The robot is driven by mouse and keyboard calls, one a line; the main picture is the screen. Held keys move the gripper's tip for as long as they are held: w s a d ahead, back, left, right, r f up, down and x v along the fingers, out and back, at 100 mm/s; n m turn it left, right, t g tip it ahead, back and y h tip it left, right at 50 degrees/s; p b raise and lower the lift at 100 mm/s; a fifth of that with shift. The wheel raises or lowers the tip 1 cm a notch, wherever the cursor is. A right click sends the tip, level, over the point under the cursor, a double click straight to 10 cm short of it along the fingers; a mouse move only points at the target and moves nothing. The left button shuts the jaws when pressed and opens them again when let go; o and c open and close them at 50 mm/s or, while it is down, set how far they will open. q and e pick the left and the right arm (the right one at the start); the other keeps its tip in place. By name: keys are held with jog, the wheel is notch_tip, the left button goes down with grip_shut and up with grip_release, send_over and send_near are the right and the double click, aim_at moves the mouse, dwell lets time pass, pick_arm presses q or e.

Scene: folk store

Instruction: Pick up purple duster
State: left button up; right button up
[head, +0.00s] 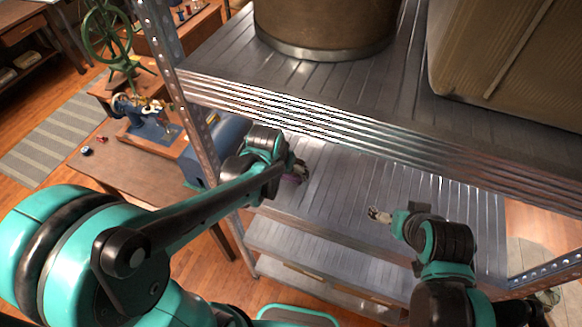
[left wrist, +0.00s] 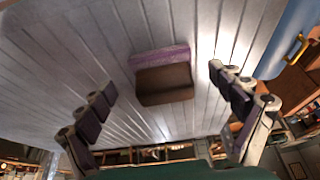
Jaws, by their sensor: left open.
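The purple duster (left wrist: 163,57), a block with a purple side and a dark brown side, lies on a ribbed grey metal shelf in the left wrist view. In the head view only a bit of purple (head: 291,180) shows beside my left gripper (head: 299,169), which hides most of that spot. My left gripper is open, and in the left wrist view its fingers (left wrist: 162,80) stand apart on either side of the duster, with a gap on both sides. My right gripper (head: 379,215) is over the same shelf, apart from the duster; its finger gap is too small to tell.
The upper shelf (head: 290,100) overhangs my grippers and holds a round bin (head: 325,25) and a large tan box (head: 510,55). A metal post (head: 185,95) stands left of my left gripper. The middle shelf (head: 345,185) has bare room between my grippers.

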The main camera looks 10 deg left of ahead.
pick_arm(q)
jog(key=w, duration=0.3)
jog(key=shift+d, duration=0.25)
jog(key=x, duration=0.2)
jog(key=shift+w+d+f, duration=0.1)
jog(key=shift+w+f, duration=0.1)
jog(key=shift+w, duration=0.2)
jog(key=shift+w+f, duration=0.1)
jog(key=shift+f, duration=0.15)
jog(key=c, duration=1.6)
jog(key=shift+c, duration=0.2)
